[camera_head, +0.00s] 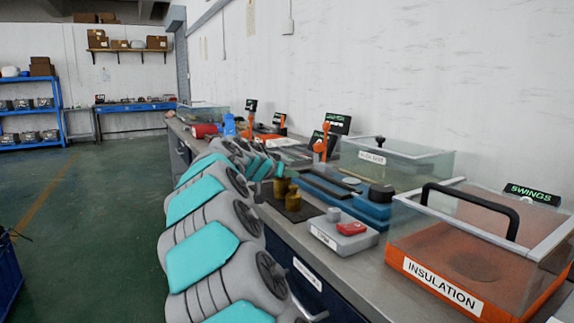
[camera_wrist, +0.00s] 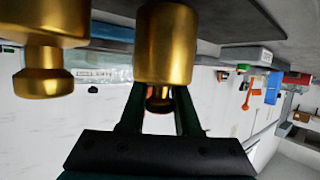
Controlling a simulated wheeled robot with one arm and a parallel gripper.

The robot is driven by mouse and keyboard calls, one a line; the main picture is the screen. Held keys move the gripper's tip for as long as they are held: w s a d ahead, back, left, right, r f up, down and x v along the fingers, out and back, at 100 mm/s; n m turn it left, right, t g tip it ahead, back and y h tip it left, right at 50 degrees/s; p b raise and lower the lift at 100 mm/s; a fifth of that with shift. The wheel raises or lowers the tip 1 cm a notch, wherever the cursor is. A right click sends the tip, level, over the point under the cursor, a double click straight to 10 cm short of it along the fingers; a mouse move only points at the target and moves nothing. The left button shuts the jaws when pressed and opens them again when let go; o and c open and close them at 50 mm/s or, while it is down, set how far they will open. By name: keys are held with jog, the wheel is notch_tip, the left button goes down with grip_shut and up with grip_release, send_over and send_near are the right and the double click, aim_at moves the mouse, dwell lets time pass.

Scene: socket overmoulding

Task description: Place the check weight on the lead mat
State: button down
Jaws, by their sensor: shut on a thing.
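My gripper (camera_wrist: 160,108) is shut on the knob of a brass check weight (camera_wrist: 166,45), which shows in the middle of the wrist view with its base cut off by the top edge. In the head view this weight (camera_head: 281,188) is upright at the far left part of the dark lead mat (camera_head: 307,212); whether its base touches the mat I cannot tell. A second brass weight (camera_head: 293,200) stands on the mat just beside it, nearer the camera. It also shows at the left of the wrist view (camera_wrist: 45,30), apart from my fingers.
A grey unit (camera_head: 322,235) with a red part on top stands to the right of the mat. A blue fixture (camera_head: 325,190) lies behind the mat. The orange insulation box (camera_head: 440,262) with a clear cover fills the near right. The bench's front edge runs close by the mat.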

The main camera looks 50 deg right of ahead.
jog(key=shift+f, duration=0.1)
jog(key=shift+f, duration=0.15)
jog(key=c, duration=0.6)
grip_release()
jog(key=b+v, duration=0.1)
jog(key=v, duration=1.1)
jog(key=shift+s, duration=0.1)
